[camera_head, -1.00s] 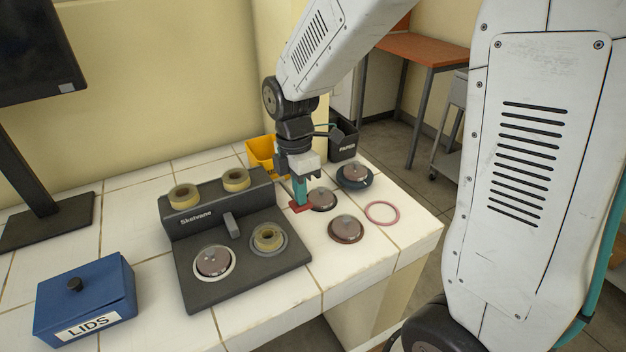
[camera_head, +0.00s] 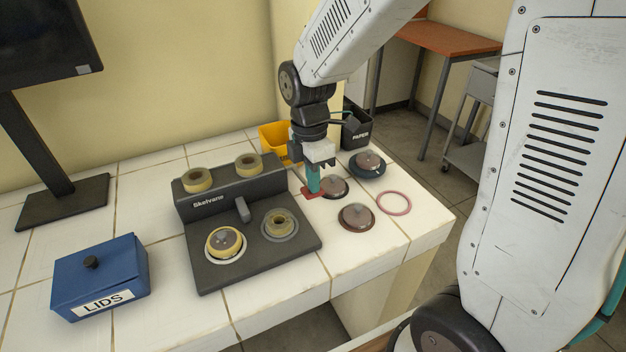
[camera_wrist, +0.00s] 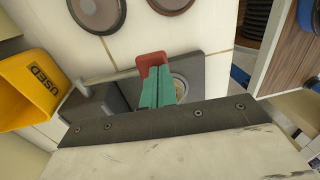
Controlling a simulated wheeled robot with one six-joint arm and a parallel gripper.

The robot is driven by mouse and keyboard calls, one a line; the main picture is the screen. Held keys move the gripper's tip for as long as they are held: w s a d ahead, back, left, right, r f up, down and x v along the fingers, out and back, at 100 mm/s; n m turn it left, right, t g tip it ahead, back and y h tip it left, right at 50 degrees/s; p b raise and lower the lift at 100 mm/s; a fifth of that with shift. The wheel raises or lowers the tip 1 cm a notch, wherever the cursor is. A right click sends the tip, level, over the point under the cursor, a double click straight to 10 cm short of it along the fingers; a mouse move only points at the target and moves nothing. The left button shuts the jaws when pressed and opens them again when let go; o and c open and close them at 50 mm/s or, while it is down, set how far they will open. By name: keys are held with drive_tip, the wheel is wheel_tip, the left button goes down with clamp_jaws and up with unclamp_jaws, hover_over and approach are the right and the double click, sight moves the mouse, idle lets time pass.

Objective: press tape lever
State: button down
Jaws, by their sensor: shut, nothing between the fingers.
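The gripper (camera_wrist: 153,68) also shows in the wrist view.
A blue LIDS box (camera_head: 100,275) stands at left front. Round dishes (camera_head: 356,217) and a pink ring (camera_head: 394,203) lie right of my gripper. A yellow bin (camera_head: 274,139), marked USED in the wrist view (camera_wrist: 30,88), and a black PAPER bin (camera_head: 357,128) stand behind.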

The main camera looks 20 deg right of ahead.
wheel_tip(320, 180, up, 14)
drive_tip(key=w, duration=0.1)
drive_tip(key=shift+w, duration=0.35)
drive_tip(key=shift+f, duration=0.1)
idle(0.4)
drive_tip(key=s+d+m+t, duration=0.1)
drive_tip(key=s+d+m, duration=0.1)
drive_tip(key=s+m, duration=0.7)
drive_tip(key=s+d+m+t, duration=0.1)
drive_tip(key=s+d+m, duration=0.2)
drive_tip(key=s+m, duration=0.6)
drive_tip(key=s, duration=0.3)
drive_tip(key=shift+s+f+m+t, duration=0.2)
drive_tip(key=shift+s+m+t, duration=0.1)
drive_tip(key=shift+s+t, duration=0.1)
